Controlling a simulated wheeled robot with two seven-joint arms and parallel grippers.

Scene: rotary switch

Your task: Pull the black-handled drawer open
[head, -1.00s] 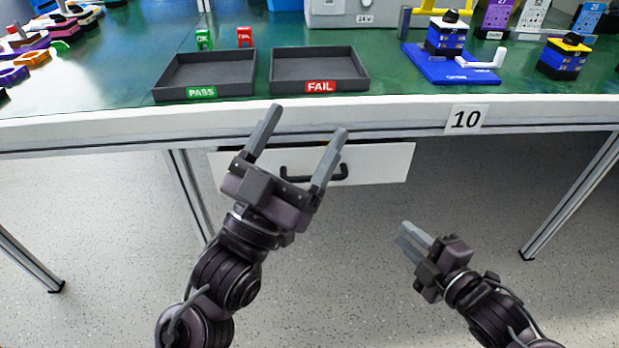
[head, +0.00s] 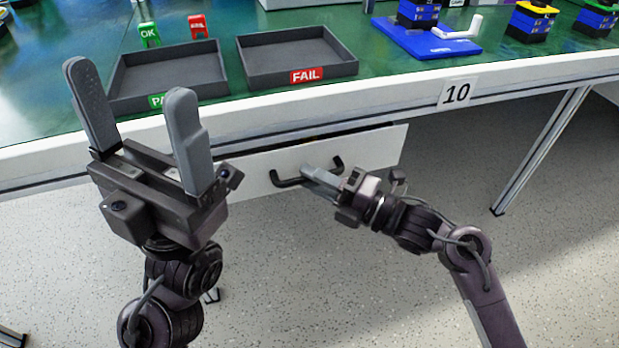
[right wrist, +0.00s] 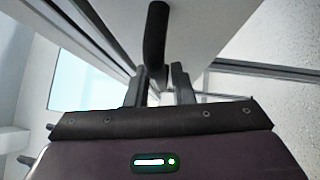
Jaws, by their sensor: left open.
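The white drawer front (head: 377,150) is under the table, with a thin dark gap above its top edge. Its black handle (head: 288,182) is partly covered by my right gripper (head: 318,178), whose fingertips are at the bar. In the right wrist view, the black handle (right wrist: 156,30) runs down between the two fingers of the right gripper (right wrist: 158,82). The fingers are apart, but whether they press on the bar cannot be told. My left gripper (head: 138,112) is open and empty, its fingers pointing up in front of the table's edge, left of the drawer.
The table's front edge (head: 400,98) runs above the drawer. On it stand the PASS tray (head: 190,72), the FAIL tray (head: 325,52) and a blue fixture (head: 425,40). A table leg (head: 540,150) stands at the right. The floor before the drawer is clear.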

